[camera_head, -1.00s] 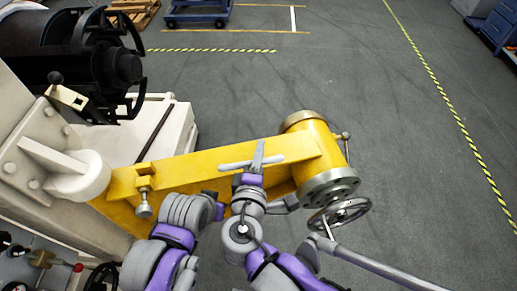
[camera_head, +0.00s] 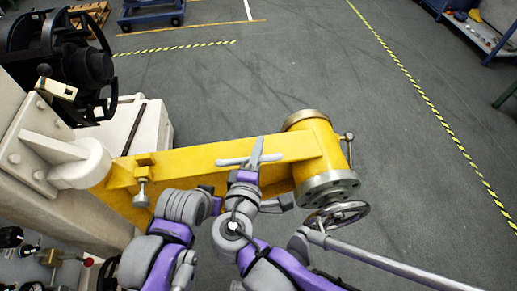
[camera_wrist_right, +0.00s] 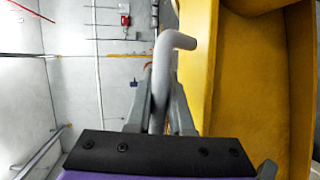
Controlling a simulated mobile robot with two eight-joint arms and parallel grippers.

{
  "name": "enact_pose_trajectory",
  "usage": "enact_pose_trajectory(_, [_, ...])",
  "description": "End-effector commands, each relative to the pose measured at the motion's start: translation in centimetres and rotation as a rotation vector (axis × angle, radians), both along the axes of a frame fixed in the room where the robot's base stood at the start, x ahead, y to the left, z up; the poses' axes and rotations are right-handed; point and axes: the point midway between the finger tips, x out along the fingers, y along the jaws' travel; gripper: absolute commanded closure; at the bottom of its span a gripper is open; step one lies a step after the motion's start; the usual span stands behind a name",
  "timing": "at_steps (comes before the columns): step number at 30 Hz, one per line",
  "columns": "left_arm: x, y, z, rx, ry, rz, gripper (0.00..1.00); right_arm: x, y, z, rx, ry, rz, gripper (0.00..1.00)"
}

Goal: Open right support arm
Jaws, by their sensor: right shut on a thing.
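The support arm (camera_head: 220,165) is a thick yellow beam across the middle of the head view. Its left end meets a pale hinge bracket (camera_head: 80,165) on the machine. Its right end carries a yellow cylinder with a steel flange (camera_head: 328,188). My right gripper (camera_head: 257,155) is shut on this handle. In the right wrist view, the fingers (camera_wrist_right: 160,100) clasp the bent grey bar (camera_wrist_right: 178,42), with the yellow beam to the right. My left arm shows beside it, but its gripper is hidden.
A grey handwheel (camera_head: 338,216) sits below the flange. The pale machine (camera_head: 50,215) and a black spoked part (camera_head: 60,55) are at left. Open grey floor (camera_head: 400,190) with striped tape lies beyond. A blue cart (camera_head: 150,13) stands far back.

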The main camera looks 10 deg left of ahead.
Motion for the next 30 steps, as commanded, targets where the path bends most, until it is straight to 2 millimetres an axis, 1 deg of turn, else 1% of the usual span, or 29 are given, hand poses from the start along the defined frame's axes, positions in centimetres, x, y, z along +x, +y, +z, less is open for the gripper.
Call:
enact_pose_trajectory(12, [0.0, 0.0, -0.01, 0.0, 0.0, 0.0, 1.0, -0.01, 0.04, -0.07, 0.001, 0.002, -0.001, 1.0])
enact_pose_trajectory(13, [0.0, 0.0, -0.01, 0.0, 0.0, 0.0, 1.0, 0.01, 0.04, -0.06, 0.001, 0.002, -0.001, 0.77])
enact_pose_trajectory(17, [0.0, 0.0, -0.01, 0.0, 0.0, 0.0, 1.0, 0.01, 0.03, -0.03, 0.001, 0.001, -0.001, 0.53])
enact_pose_trajectory(18, [0.0, 0.0, -0.01, 0.0, 0.0, 0.0, 1.0, 0.02, 0.02, -0.02, 0.001, 0.001, -0.001, 0.5])
enact_pose_trajectory(26, [0.0, 0.0, 0.0, 0.0, 0.0, 0.0, 1.0, -0.03, 0.01, 0.03, 0.0, 0.0, -0.002, 0.5])
enact_pose_trajectory(30, [-0.01, 0.0, -0.04, 0.0, 0.0, 0.0, 1.0, -0.98, 0.08, 0.22, -0.001, 0.0, 0.001, 0.5])
